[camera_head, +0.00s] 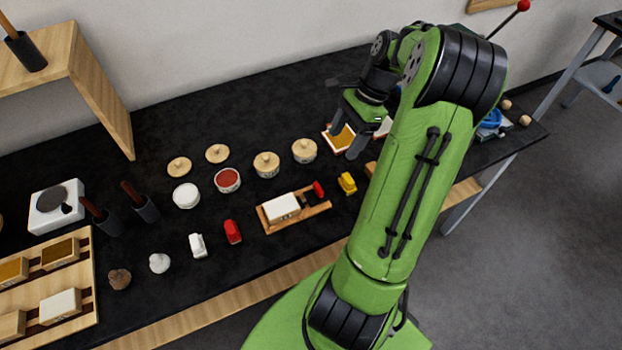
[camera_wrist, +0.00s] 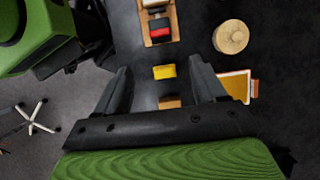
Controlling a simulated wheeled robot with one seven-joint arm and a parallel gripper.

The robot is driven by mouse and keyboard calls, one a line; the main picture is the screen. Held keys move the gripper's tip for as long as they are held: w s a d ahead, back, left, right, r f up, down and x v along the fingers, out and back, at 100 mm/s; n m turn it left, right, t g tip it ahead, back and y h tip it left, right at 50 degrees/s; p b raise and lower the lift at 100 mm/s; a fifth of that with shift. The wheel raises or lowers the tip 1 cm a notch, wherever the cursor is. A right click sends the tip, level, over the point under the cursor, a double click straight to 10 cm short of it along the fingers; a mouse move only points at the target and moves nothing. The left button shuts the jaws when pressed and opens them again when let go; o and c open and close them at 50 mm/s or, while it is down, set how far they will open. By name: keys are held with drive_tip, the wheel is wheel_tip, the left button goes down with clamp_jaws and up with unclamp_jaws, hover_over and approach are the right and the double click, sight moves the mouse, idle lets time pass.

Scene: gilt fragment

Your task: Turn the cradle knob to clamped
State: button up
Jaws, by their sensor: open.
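The cradle (camera_head: 268,222) is a wooden tray at the front middle of the black bench, holding a white block (camera_head: 283,207). A red knob (camera_head: 319,188) with dark parts beside it sits at the cradle's right end. In the wrist view, the cradle (camera_wrist: 174,24) is at the top with the red knob (camera_wrist: 160,34) facing me. My gripper (camera_head: 346,138) is open and empty, above the bench behind and right of the cradle, apart from the knob. It also shows in the wrist view (camera_wrist: 160,66). The knob's setting is too small to read.
A yellow piece (camera_head: 347,183) stands just right of the cradle; it also shows between my fingers in the wrist view (camera_wrist: 164,71). A lidded pot (camera_head: 304,151) and an amber-filled wooden frame (camera_head: 340,138) are behind. A red piece (camera_head: 232,231) stands left of the cradle.

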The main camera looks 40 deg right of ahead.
sight(319, 187)
drive_tip(key=b+x, duration=0.4)
drive_tip(key=x, duration=1.1)
drive_tip(key=shift+a+f, duration=0.15)
drive_tip(key=shift+f, duration=0.15)
drive_tip(key=c, duration=1.1)
drive_tip(key=shift+o, duration=0.2)
